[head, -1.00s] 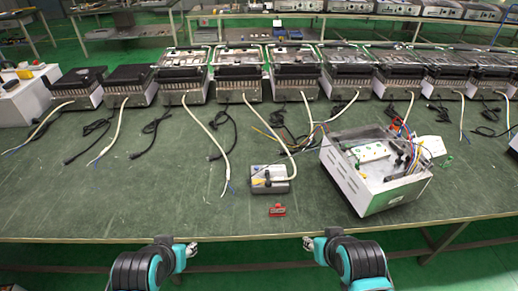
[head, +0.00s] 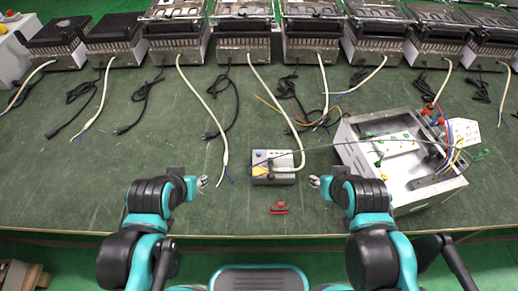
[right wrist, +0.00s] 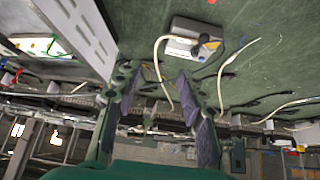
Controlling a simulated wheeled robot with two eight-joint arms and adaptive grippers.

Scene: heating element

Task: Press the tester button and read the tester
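The tester also shows in the right wrist view (right wrist: 181,44), beyond the fingers. My right gripper (head: 315,181) is to the right of the tester, apart from it; in the right wrist view its fingers (right wrist: 156,74) are spread with nothing between them. My left gripper (head: 202,182) is to the left of the tester, apart from it; its finger opening is too small to judge. The tester's button and reading are not legible.
An open metal housing (head: 366,177) with wires stands right of the tester. A small red part (head: 279,208) lies in front of the tester. Several heater units (head: 245,46) line the back, with loose cables before them. The table front left is clear.

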